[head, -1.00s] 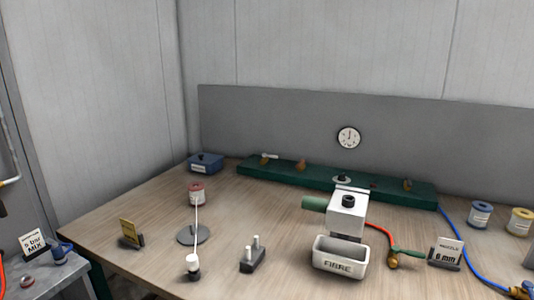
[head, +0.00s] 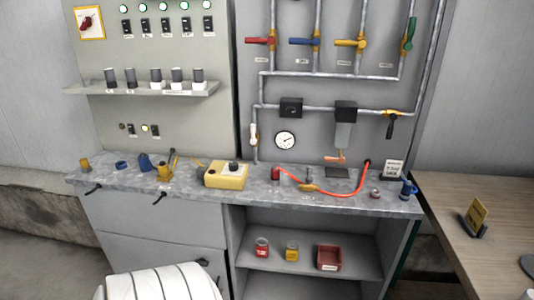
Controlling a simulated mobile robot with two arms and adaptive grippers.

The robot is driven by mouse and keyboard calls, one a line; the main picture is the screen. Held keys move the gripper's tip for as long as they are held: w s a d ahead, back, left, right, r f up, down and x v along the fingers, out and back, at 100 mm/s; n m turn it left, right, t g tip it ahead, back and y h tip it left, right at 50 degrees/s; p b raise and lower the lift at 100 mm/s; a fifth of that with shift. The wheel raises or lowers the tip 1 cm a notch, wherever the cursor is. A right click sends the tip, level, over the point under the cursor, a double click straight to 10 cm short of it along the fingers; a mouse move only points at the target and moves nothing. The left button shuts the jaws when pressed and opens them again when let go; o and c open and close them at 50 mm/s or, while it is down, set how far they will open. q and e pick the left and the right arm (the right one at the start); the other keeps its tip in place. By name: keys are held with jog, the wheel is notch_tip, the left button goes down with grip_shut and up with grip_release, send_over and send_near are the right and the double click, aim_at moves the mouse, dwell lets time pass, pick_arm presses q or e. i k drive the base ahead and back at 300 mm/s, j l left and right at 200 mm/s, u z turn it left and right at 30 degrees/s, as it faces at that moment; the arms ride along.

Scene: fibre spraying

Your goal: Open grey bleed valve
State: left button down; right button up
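A pipe panel (head: 330,88) stands behind the grey bench in the head view. A valve with a pale grey-white handle (head: 253,135) hangs upright on the left vertical pipe, just left of a round white gauge (head: 285,140). It may be the grey bleed valve; I cannot read a label there. A valve with a black handle (head: 391,124) sits at the right end of the lower pipe. Red (head: 262,40), blue (head: 305,41), yellow (head: 350,42) and green (head: 410,36) handled valves are higher up. Neither of my grippers is in view.
The grey bench (head: 215,197) holds a yellow box (head: 227,175), a red hose (head: 340,192) and small parts. A white ribbed object (head: 160,283) stands in front at lower left. A wooden table (head: 470,190) is at the right.

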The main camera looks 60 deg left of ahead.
aim_at(309, 179)
jog(key=u, duration=1.6)
